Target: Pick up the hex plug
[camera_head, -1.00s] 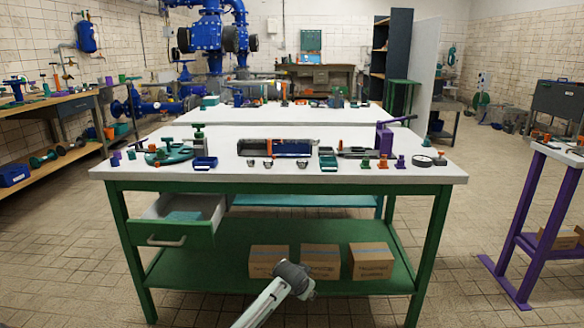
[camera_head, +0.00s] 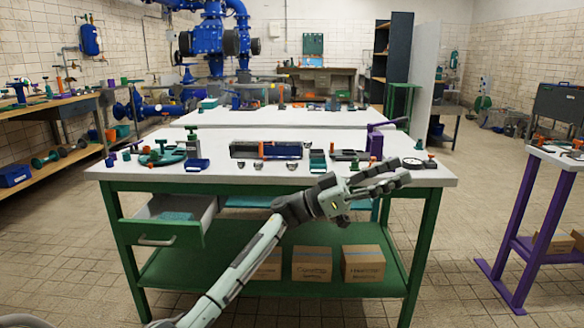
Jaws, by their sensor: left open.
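I cannot single out the hex plug for certain; the small parts on the white-topped green workbench (camera_head: 225,180) are too small to tell apart. My left gripper (camera_head: 400,172) is at the bench's front right edge, its fingers spread apart and pointing right, with nothing seen between them. It covers the spot where several small green, orange and purple parts stand. My right gripper is out of view.
A purple vise-like tool (camera_head: 375,142) stands behind my gripper. A long dark tray (camera_head: 266,150), a blue bin (camera_head: 197,165) and a green handwheel (camera_head: 162,157) lie further left. An open drawer (camera_head: 160,232) juts out at front left.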

